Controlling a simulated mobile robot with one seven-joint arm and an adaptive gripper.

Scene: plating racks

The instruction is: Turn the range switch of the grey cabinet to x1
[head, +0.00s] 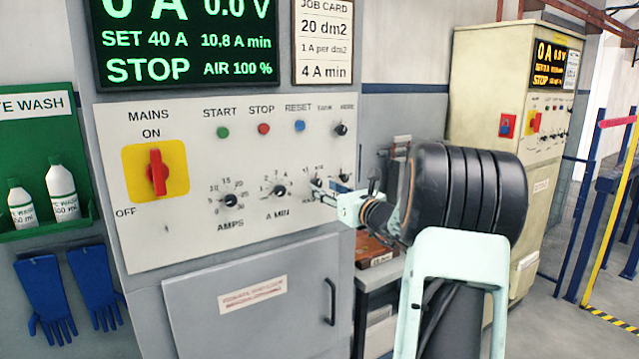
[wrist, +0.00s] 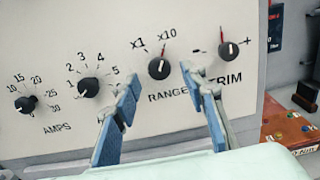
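The grey cabinet (head: 110,180) carries a pale control panel. Its range switch (wrist: 158,69) is a round black knob in the wrist view, between the x1 and x10 labels. Its red-and-white pointer line points up, slightly right, toward x10. In the head view the switch (head: 316,183) is small and near my gripper. My gripper (wrist: 166,88) is open, with its two blue-padded fingers apart just below the knob, one to each side. The fingers appear empty; I cannot tell whether they touch the panel or knob. In the head view my gripper (head: 328,195) is at the panel's lower right.
The trim knob (wrist: 229,50) sits close right of the range switch, near the right finger. The A MIN knob (wrist: 89,87) and AMPS knob (wrist: 26,104) are to the left. A red mains switch (head: 157,172) is farther left. A beige cabinet (head: 485,95) stands behind my arm.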

